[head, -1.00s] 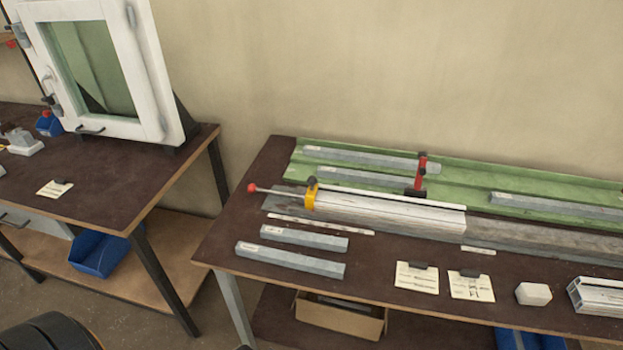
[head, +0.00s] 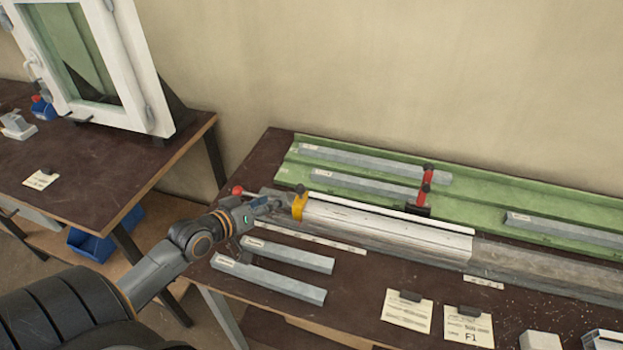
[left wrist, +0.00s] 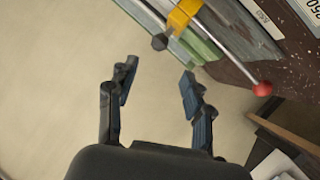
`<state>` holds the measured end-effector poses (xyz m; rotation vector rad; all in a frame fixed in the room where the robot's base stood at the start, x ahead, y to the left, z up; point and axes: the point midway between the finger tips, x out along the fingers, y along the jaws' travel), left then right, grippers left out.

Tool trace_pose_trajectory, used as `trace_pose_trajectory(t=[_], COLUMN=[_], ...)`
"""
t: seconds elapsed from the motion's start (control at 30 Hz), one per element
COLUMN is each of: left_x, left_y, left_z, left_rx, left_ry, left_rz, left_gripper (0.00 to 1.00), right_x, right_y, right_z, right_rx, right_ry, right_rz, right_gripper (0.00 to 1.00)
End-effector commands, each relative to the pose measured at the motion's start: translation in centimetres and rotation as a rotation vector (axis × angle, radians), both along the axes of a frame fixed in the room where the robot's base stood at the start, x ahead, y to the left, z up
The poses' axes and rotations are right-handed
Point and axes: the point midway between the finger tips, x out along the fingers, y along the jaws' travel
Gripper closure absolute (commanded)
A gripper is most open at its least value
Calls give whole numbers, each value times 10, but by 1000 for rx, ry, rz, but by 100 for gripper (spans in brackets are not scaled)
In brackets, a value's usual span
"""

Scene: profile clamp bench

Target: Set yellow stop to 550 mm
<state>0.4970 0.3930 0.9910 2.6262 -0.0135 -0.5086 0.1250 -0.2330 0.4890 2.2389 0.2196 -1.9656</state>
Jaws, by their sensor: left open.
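The yellow stop (head: 299,206) sits at the left end of the white profile (head: 385,228) on the clamp bench. A rod with a red ball (head: 237,190) sticks out to its left. My left gripper (head: 268,204) is open and empty, just left of the yellow stop in the head view. In the left wrist view the open fingers (left wrist: 158,90) have bare wall between them, and the yellow stop (left wrist: 183,14) and the red ball (left wrist: 262,88) show beyond them, apart from them. A scale strip (head: 310,238) lies in front of the profile; its marks are too small to read.
Grey bars (head: 268,278) lie at the front left, others in the green tray (head: 460,198) behind. A red clamp (head: 427,188) stands behind the profile. Note cards (head: 408,312) lie at the front. A window frame (head: 150,70) stands on the left table.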

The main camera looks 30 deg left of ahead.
Motion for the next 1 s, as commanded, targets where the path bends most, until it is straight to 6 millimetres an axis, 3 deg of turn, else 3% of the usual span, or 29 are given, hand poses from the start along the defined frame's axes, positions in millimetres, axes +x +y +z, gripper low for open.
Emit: trace_pose_trajectory(t=[0.37, 0.47, 0.73, 1.0], left_x=[54, 72, 112, 126], left_y=[-6, -8, -12, -14], left_z=[-17, -25, -42, -48], left_rx=[-1, -1, 1, 2], left_ry=[-2, -2, 1, 1], left_rz=[0, 0, -1, -1], left_gripper=[49, 49, 49, 49], right_x=[-64, -61, -17, -30], right_y=[-4, -4, -3, -4], right_z=[6, 8, 12, 12], right_rx=[-8, -8, -4, -6], right_ry=[91, 87, 21, 41], right_rz=[0, 1, 3, 3], right_gripper=[51, 51, 51, 51])
